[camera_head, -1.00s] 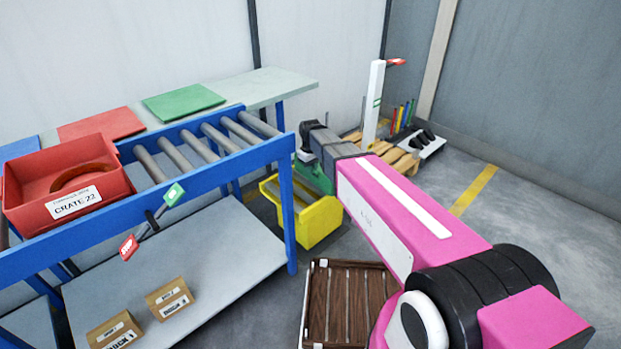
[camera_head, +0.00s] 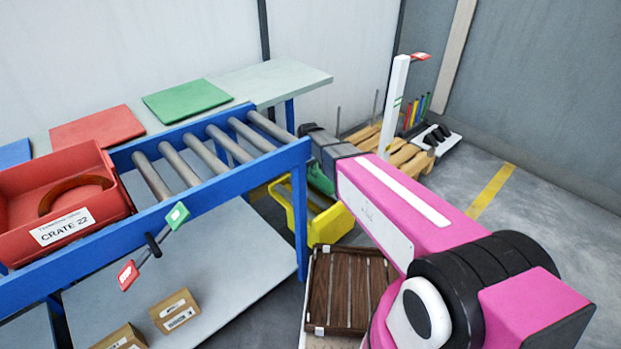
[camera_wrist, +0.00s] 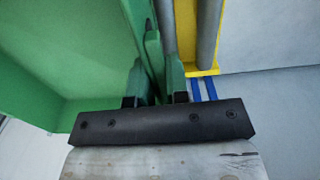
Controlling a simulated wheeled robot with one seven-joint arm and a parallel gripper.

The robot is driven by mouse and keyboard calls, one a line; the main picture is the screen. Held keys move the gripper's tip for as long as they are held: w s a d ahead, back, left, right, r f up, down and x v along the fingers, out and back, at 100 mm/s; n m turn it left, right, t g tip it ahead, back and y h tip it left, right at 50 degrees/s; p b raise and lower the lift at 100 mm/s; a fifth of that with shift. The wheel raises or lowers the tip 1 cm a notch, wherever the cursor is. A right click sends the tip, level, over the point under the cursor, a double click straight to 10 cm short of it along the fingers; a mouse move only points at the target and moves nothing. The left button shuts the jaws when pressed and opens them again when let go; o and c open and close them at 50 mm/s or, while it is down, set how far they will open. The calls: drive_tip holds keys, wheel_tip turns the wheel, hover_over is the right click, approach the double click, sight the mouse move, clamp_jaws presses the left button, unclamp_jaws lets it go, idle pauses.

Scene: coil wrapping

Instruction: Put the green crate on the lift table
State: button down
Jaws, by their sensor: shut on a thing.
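The green crate (camera_wrist: 90,70) fills the left of the wrist view. My gripper (camera_wrist: 156,82) is shut on its wall, with one finger on each side of it. In the head view only a small green part of the crate (camera_head: 321,178) shows beside my arm; the rest is hidden. A yellow frame (camera_wrist: 203,72) with grey rollers shows beside the crate in the wrist view. A yellow structure (camera_head: 330,224) is below the crate in the head view. I cannot tell for certain whether this is the lift table, or whether the crate touches it.
A blue roller conveyor (camera_head: 230,178) stands at the left, carrying a red crate (camera_head: 60,200) with a ring inside. Small cartons (camera_head: 175,311) lie on its lower shelf. A brown slatted platform (camera_head: 345,292) is at the front. A white post (camera_head: 394,105) stands behind. Floor at right is clear.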

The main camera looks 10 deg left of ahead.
drive_tip(key=shift+f, duration=2.4)
drive_tip(key=c, duration=1.1)
unclamp_jaws()
drive_tip(key=shift+f, duration=0.1)
wheel_tip(320, 180, up, 12)
drive_tip(key=shift+r, duration=0.15)
drive_tip(key=s+d+m, duration=0.3)
drive_tip(key=s+d, duration=0.2)
drive_tip(key=d, duration=0.5)
drive_tip(key=s+d+m, duration=0.3)
drive_tip(key=s+d, duration=0.3)
drive_tip(key=d, duration=0.4)
drive_tip(key=s+d+m, duration=0.3)
drive_tip(key=s+d, duration=0.3)
drive_tip(key=d, duration=0.4)
drive_tip(key=shift+s+f+m, duration=0.15)
drive_tip(key=shift+f+m, duration=0.15)
drive_tip(key=shift+f, duration=0.05)
